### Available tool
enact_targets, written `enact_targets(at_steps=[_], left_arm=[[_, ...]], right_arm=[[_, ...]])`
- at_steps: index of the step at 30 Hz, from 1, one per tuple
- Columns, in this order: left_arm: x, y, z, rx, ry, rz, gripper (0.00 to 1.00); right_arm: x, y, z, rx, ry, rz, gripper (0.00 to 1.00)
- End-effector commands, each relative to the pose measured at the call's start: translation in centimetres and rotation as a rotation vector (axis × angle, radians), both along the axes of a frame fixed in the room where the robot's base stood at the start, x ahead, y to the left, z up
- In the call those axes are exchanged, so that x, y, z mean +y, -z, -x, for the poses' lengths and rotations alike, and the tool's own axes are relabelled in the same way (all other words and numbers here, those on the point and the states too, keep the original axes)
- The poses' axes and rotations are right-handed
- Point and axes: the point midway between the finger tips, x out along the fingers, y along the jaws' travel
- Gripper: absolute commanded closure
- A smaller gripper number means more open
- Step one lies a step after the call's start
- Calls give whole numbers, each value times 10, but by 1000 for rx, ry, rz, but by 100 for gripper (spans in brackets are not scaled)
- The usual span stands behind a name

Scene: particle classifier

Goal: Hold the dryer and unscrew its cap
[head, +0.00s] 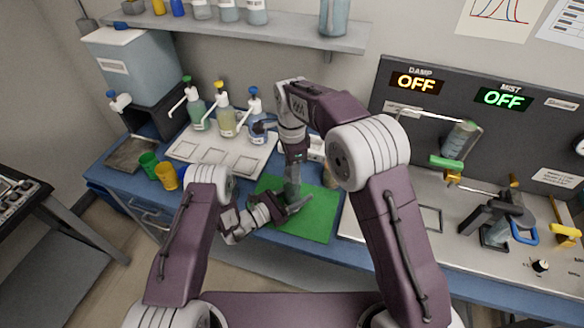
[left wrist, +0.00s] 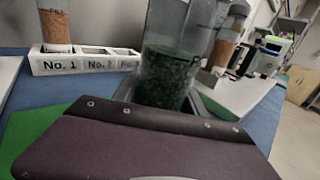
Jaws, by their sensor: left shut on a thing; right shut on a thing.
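The dryer (left wrist: 165,78), a clear cylinder with dark green grains in its lower part, stands roughly upright between my left gripper's jaws in the left wrist view. Its top and cap are out of that frame. In the head view my left gripper (head: 285,209) is shut low over the green mat (head: 318,218). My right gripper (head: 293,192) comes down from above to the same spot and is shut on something.
A white rack (left wrist: 85,62) marked No. 1 and No. 2 holds a tube of orange-brown grains (left wrist: 55,22). Pump bottles (head: 226,118) stand on a white tray left of my arms. Green (head: 149,164) and yellow (head: 167,176) cups sit at left. A clamp apparatus (head: 497,222) stands at right.

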Motion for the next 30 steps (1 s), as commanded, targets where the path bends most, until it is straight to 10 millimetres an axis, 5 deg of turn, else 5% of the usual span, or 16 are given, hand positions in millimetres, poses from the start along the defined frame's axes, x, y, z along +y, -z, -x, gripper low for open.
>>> enact_targets(at_steps=[27, 28, 30], left_arm=[[0, -1, 0, -2, 1, 1, 100], [0, -1, 0, -2, 1, 1, 100], [0, -1, 0, -2, 1, 1, 100]], right_arm=[[0, -2, -2, 3, -3065, 4, 100], [0, -2, -1, -3, 3124, -4, 100], [0, -3, -2, -4, 2924, -4, 100]])
